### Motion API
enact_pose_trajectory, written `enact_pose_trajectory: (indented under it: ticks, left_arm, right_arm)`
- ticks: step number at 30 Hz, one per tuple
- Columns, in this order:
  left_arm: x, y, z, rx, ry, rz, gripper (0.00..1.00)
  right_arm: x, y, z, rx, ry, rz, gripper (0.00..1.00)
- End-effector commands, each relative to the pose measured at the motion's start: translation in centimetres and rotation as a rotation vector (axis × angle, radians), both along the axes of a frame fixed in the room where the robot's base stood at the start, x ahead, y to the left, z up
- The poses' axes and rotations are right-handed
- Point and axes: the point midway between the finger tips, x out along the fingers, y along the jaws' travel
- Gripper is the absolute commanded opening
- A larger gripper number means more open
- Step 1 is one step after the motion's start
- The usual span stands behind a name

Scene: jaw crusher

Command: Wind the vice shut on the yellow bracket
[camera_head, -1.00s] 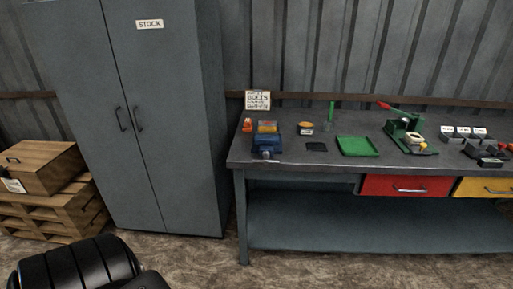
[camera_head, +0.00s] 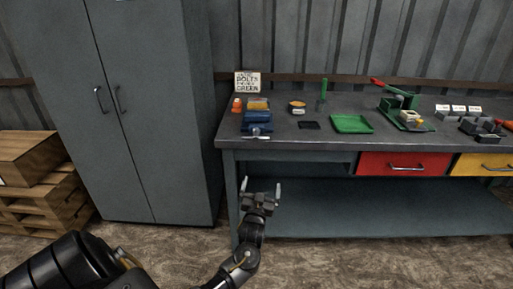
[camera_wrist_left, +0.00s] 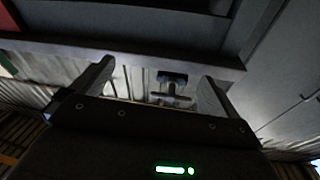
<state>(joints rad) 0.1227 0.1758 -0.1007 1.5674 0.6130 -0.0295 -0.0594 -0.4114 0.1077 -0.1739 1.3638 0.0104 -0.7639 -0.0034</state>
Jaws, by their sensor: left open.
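The blue vice (camera_head: 257,119) stands near the left front corner of the bench top, its pale crossbar handle (camera_head: 256,136) at the front edge. The yellow bracket (camera_head: 258,104) shows at the top of the vice; I cannot tell how tightly the jaws sit on it. My left gripper (camera_head: 261,187) is open and empty, in front of the bench and below its top edge, apart from the handle. In the left wrist view, the handle (camera_wrist_left: 170,98) shows beyond and between the spread fingers (camera_wrist_left: 155,88). My right gripper is not in view.
The bench (camera_head: 290,146) also holds an orange item (camera_head: 237,105), a sign (camera_head: 247,83), a green tray (camera_head: 351,124) and a green press with a red lever (camera_head: 398,103). A grey cabinet (camera_head: 160,120) stands to the left. Floor in front of the bench is clear.

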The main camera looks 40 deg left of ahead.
Motion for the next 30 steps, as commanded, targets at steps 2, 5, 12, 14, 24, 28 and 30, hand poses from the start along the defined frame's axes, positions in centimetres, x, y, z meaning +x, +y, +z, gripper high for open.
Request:
enact_pose_trajectory:
  ticks: [2, 5, 12, 14, 24, 28, 30]
  left_arm:
    - [-0.1, 1.0, 4.6, 0.005, -0.130, 0.040, 1.00]
    - [-0.6, 1.7, 8.4, 0.005, -0.226, 0.072, 1.00]
    - [-1.0, 2.2, 10.6, 0.004, -0.279, 0.091, 1.00]
    - [-0.7, 2.4, 10.7, 0.005, -0.279, 0.091, 1.00]
    - [3.4, 5.6, 12.9, 0.006, -0.277, 0.091, 1.00]
    - [5.0, 6.8, 13.6, 0.005, -0.276, 0.091, 1.00]
    - [5.7, 7.3, 13.9, 0.004, -0.276, 0.090, 1.00]
  right_arm:
    - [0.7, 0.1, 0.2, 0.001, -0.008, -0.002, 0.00]
    - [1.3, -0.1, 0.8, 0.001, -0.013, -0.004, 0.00]
    - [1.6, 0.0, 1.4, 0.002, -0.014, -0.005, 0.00]
    - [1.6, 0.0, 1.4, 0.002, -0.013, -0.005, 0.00]
    - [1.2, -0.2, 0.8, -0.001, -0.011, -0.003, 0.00]
    - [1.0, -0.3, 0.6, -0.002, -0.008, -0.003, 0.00]
    - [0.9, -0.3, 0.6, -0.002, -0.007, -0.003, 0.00]
